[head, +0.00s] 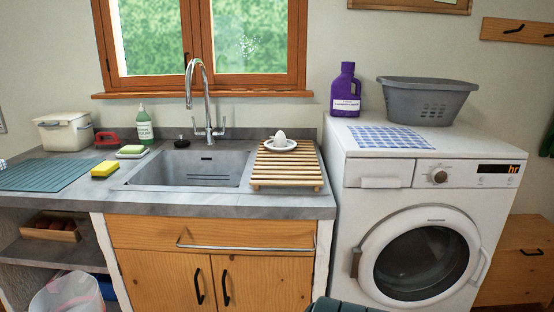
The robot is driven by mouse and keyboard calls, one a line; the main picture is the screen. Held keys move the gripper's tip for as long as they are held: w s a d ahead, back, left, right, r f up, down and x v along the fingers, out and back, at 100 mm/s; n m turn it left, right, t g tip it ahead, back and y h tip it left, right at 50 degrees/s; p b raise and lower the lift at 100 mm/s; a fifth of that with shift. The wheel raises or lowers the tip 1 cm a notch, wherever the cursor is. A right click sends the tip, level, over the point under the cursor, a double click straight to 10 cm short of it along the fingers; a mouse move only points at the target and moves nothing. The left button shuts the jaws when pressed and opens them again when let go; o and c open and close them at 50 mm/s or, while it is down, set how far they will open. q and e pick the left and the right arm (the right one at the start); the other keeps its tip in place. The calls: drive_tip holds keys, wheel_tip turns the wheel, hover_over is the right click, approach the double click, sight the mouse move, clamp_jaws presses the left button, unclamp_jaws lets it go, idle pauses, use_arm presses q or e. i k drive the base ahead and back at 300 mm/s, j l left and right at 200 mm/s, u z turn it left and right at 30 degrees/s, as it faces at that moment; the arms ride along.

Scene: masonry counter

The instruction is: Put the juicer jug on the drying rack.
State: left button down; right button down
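A wooden slatted rack (287,171), which looks like the drying rack, lies on the counter right of the sink. A white juicer top with a pointed cone (280,141) sits on its slats towards the back. I cannot make out a separate juicer jug in the head view. Neither of my grippers is in view.
The sink (190,168) has a tall tap (191,95). The washing machine (425,165) carries a purple bottle (345,92) and grey basket (425,103). The rack's front slats are bare.

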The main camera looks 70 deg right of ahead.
sight(282, 168)
drive_tip(key=z, duration=1.3)
drive_tip(key=j, duration=1.05)
drive_tip(key=i, duration=0.1)
